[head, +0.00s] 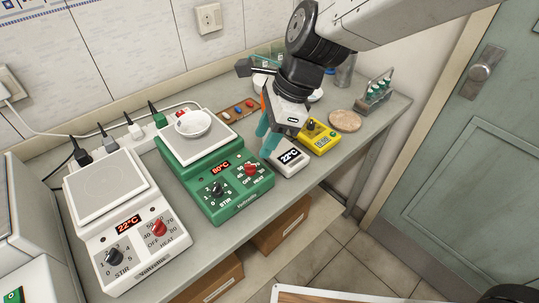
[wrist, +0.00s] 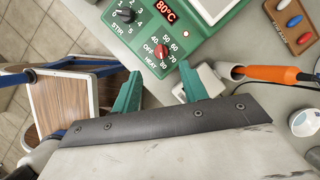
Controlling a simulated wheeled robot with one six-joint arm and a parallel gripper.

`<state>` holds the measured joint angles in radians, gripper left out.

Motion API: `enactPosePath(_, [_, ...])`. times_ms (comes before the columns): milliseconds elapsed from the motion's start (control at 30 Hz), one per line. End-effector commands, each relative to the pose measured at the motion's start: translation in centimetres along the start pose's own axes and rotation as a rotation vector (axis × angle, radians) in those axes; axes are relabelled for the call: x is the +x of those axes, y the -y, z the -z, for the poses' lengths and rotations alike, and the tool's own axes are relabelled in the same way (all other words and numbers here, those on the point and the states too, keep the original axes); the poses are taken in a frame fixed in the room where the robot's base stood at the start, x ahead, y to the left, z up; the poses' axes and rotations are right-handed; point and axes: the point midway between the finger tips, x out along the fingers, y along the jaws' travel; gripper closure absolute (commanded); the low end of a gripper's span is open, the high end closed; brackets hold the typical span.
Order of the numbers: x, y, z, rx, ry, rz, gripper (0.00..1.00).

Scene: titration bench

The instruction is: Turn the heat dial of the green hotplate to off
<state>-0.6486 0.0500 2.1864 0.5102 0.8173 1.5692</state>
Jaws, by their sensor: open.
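In the wrist view the heat dial (wrist: 162,51) lies just beyond the gap between my teal fingertips, apart from both. Its exact pointer setting is too small to read. My gripper (head: 267,139) is open and empty, above the hotplate's right edge in the head view.
A white dish (head: 192,124) sits on the green hotplate's top plate. The white hotplate (head: 128,222) is to the left. The small white device (head: 289,158) and a yellow device (head: 319,137) are close on the right. An orange-handled tool (wrist: 275,74) lies right in the wrist view.

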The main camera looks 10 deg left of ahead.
Motion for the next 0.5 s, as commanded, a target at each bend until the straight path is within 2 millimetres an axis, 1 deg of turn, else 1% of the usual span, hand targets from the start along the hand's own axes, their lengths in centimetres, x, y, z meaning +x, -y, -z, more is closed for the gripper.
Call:
enactPosePath(67, [0.1, 0.1, 0.1, 0.046, -0.001, 0.004, 0.57])
enactPosePath(167, [0.8, 0.1, 0.2, 0.065, -0.001, 0.002, 0.57])
enactPosePath(500, [6.0, 0.0, 0.3, 0.064, -0.003, 0.001, 0.57])
